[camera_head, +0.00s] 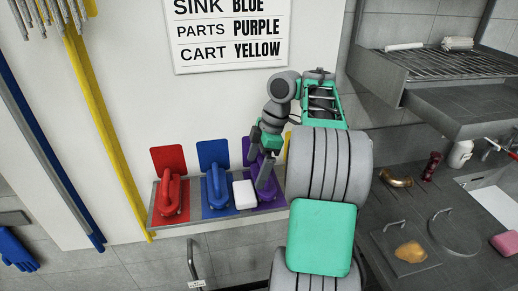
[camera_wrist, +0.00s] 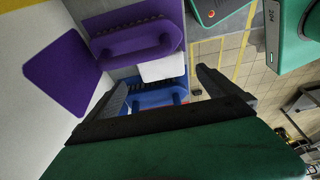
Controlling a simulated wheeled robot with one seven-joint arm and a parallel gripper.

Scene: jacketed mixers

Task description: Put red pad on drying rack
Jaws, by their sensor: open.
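A red handled pad (camera_head: 172,198) stands at the left end of a narrow wall shelf, with a red panel behind it. My gripper (camera_head: 259,158) is open and empty by the right part of the shelf, near the purple handled pad (camera_head: 254,192). In the wrist view, a white block (camera_wrist: 163,68) and the blue handled pad (camera_wrist: 155,95) show between the spread fingers.
The blue pad (camera_head: 216,188) and white block (camera_head: 244,195) stand between red and purple on the shelf (camera_head: 200,220). A pink block (camera_head: 505,243), a lid (camera_head: 455,232) and a yellowish item (camera_head: 410,252) lie on the right counter. Poles (camera_head: 95,110) lean at left.

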